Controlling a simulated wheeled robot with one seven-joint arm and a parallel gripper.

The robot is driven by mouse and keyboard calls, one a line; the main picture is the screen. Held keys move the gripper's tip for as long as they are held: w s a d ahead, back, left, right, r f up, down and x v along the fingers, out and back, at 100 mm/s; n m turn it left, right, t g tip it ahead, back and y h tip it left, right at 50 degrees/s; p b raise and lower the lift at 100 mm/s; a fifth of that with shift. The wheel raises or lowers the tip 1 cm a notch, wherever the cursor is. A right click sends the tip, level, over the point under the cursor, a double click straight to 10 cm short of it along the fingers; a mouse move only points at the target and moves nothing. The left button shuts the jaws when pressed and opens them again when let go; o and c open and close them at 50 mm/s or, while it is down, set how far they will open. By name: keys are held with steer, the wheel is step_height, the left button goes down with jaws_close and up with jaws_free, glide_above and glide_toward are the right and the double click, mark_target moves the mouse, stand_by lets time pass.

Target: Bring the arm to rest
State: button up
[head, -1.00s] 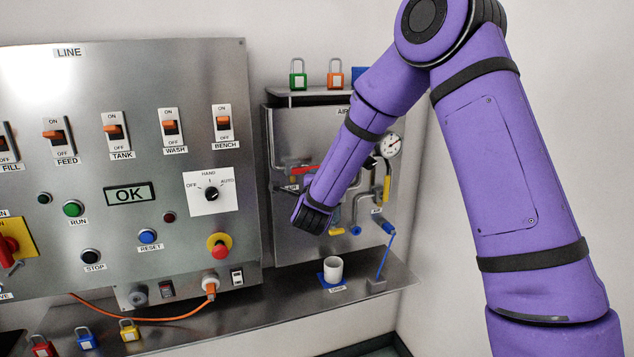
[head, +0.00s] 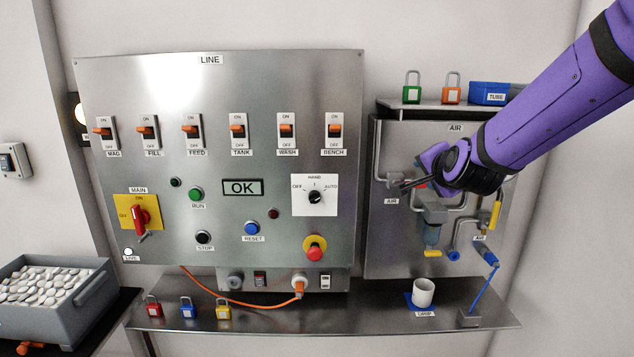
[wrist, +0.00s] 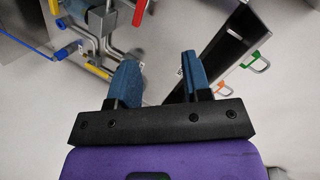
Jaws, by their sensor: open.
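My gripper (head: 408,184) is in front of the AIR panel (head: 388,245) at the right in the head view, with my purple arm reaching in from the upper right. In the wrist view its two blue-padded fingers (wrist: 160,85) stand apart with nothing between them. The gripper and wrist hide part of the panel's pipes and the gauge. I cannot tell from the head view how far the fingers are from the panel.
The LINE panel (head: 225,90) stands to the left. A shelf (head: 380,315) below carries a white cup (head: 423,292) and several padlocks. Green (head: 412,93) and orange (head: 451,94) padlocks and a blue TUBE box (head: 489,94) sit on top. A grey bin (head: 85,310) is at lower left.

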steer(key=s+d+n+g, duration=0.2)
steer(key=s+n+g, duration=0.1)
steer(key=s, duration=0.8)
steer(key=s+d+r+n+g, duration=0.1)
steer(key=s+n, duration=0.3)
steer(key=s, duration=0.7)
steer(key=s+d+n+g, duration=0.3)
steer(key=s+n+g, duration=0.1)
steer(key=s, duration=0.8)
steer(key=shift+d+r+n+g, duration=0.15)
steer(key=shift+r+n+g, duration=0.15)
steer(key=shift+r, duration=0.1)
